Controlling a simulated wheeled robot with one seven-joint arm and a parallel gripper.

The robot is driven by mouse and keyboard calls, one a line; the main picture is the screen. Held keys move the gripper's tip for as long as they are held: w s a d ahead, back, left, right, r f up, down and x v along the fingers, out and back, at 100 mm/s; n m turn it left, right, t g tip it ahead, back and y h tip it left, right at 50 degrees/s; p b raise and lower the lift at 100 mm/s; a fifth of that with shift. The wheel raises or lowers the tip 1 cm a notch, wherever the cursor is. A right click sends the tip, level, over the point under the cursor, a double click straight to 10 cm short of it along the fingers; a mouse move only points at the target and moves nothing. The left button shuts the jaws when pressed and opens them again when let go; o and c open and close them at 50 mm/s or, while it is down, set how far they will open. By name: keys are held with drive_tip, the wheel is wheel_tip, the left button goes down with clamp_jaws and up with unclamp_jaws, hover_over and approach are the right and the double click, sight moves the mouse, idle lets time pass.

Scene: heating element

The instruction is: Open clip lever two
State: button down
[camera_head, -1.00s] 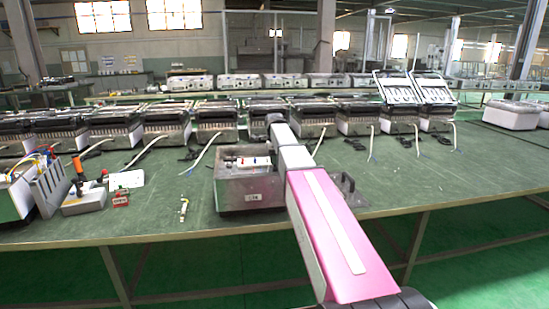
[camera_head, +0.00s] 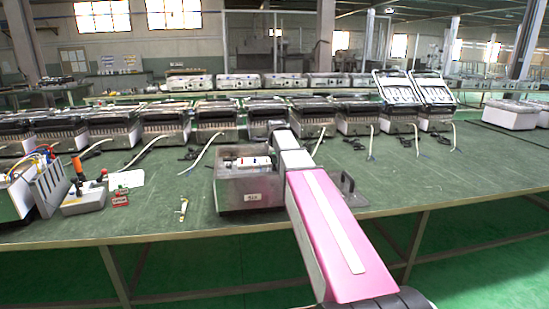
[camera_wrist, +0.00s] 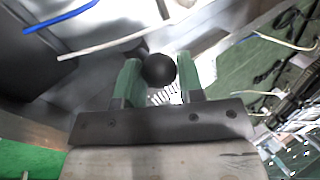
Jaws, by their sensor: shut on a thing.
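In the wrist view, my gripper (camera_wrist: 157,82) has its two green fingers on either side of a round black knob (camera_wrist: 158,70), which I take to be the end of a clip lever. The fingers are shut on it. A grey stem of the lever shows just above the knob; the rest is hard to make out. In the head view, my pink and grey arm reaches over the metal box (camera_head: 252,197) with a label on its front. The arm hides my gripper and the lever there. I cannot tell from the label which clip this is.
A blue wire (camera_wrist: 62,17) and a white wire (camera_wrist: 105,44) lie close to the gripper in the wrist view. A metal bracket (camera_head: 350,190) stands right of the arm. Tools and a grey tray (camera_head: 84,200) are at the left. A row of similar units lines the back.

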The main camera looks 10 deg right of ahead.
drive_tip(key=c, duration=0.8)
unclamp_jaws()
drive_tip(key=shift+o, duration=0.2)
drive_tip(key=v, duration=1)
drive_tip(key=shift+s+r, duration=0.2)
drive_tip(key=shift+r, duration=0.1)
